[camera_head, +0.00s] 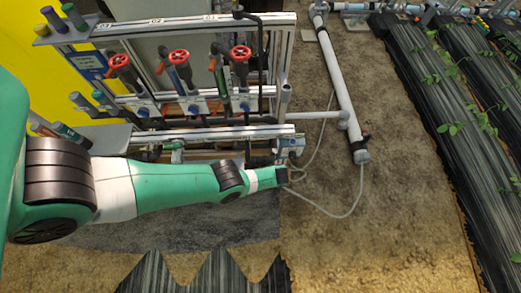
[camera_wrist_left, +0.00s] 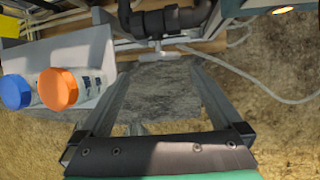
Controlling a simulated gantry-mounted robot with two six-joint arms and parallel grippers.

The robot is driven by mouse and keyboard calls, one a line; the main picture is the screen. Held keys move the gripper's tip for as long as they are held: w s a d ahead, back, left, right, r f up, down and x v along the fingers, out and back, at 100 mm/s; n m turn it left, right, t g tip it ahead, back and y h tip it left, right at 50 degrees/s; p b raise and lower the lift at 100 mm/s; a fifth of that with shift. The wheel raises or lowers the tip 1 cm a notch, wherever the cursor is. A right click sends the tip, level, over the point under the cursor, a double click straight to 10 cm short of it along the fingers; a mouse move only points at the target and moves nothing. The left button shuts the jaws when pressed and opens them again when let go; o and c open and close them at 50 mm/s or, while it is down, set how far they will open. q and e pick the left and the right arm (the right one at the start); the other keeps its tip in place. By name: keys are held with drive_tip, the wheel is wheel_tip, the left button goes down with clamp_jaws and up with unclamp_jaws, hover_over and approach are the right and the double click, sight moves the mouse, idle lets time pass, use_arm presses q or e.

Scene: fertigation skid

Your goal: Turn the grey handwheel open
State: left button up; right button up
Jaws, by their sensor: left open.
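In the left wrist view, a small light grey part with a crossbar (camera_wrist_left: 156,56) sits under a black pipe fitting (camera_wrist_left: 165,20). It may be the grey handwheel, but its full shape is not clear. My left gripper (camera_wrist_left: 160,72) is open, its two fingers apart on either side of this part, with nothing held between them. I cannot tell whether the fingers touch it. In the head view my left arm reaches across to the lower right end of the skid, and its fingers are hard to make out. I cannot clearly pick out the grey handwheel there. My right gripper is not in view.
Several red handwheels (camera_head: 179,57) stand on the skid's valves. A grey tray (camera_wrist_left: 97,48) holding blue-capped (camera_wrist_left: 16,92) and orange-capped bottles (camera_wrist_left: 58,89) is left of my fingers. A thin hose (camera_head: 340,215) loops right of the skid. A white pipe (camera_head: 335,75) runs beyond it.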

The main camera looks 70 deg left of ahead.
use_arm(q)
drive_tip(key=b+x, duration=0.6)
drive_tip(key=x, duration=0.3)
drive_tip(key=shift+b, duration=0.4)
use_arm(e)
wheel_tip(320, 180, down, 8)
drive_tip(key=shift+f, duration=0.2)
use_arm(q)
drive_tip(key=shift+d, duration=0.1)
